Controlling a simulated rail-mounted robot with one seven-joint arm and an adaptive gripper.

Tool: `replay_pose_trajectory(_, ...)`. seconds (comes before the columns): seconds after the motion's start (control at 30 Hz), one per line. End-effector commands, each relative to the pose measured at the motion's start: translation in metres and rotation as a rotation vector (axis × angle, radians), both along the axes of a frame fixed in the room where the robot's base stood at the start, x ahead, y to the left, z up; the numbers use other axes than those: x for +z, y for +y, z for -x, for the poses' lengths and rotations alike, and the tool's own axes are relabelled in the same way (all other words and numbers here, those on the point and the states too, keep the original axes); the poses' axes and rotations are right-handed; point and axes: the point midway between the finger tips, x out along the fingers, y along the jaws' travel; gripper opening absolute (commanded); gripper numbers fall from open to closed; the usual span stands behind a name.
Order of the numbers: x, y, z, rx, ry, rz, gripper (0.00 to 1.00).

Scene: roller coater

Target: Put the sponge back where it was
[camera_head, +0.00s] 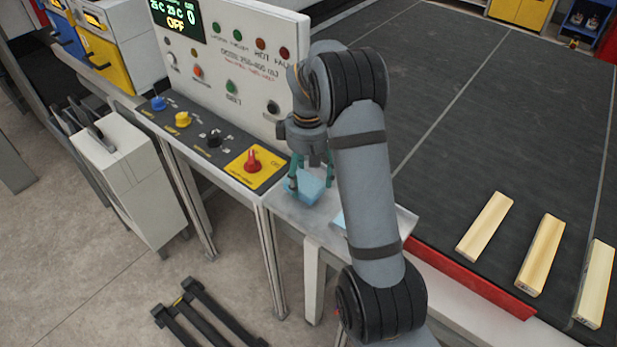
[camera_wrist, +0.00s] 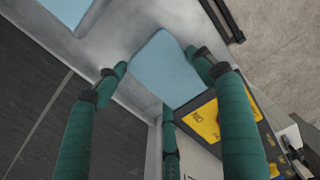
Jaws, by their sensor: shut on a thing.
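The sponge (camera_head: 306,189) is a light-blue block at the metal ledge (camera_head: 283,207) beside the control panel. My gripper (camera_head: 311,184) points down with its green fingers on either side of the sponge and is shut on it. In the wrist view the sponge (camera_wrist: 163,68) sits between the fingertips over the grey metal surface. I cannot tell whether it touches that surface or hangs just above it. A second light-blue piece (camera_wrist: 68,8) lies on the metal in the wrist view's upper left. In the head view my arm hides most of that piece.
The control panel (camera_head: 232,75) stands left of my gripper, with a red knob (camera_head: 253,163) on a yellow plate close by. The dark conveyor bed (camera_head: 450,120) lies to the right, with three wooden blocks (camera_head: 541,256) on it. A red strip (camera_head: 470,283) runs along its near edge.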

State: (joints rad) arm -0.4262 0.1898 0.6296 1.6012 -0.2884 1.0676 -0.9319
Motion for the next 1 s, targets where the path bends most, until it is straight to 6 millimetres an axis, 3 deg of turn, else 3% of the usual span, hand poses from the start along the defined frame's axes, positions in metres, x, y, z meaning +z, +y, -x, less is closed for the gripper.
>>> replay_pose_trajectory(0.13, -0.012, 0.0, 0.0, 0.0, 0.001, -0.001, 0.48)
replay_pose_trajectory(0.53, -0.018, 0.0, 0.0, 0.001, -0.001, 0.0, 0.48)
replay_pose_trajectory(0.57, -0.017, 0.0, -0.001, 0.0, -0.001, 0.0, 0.7)
replay_pose_trajectory(0.87, -0.016, 0.0, 0.0, 0.001, -0.001, 0.0, 0.87)
replay_pose_trajectory(1.0, -0.016, 0.0, -0.001, 0.001, -0.001, 0.0, 0.87)
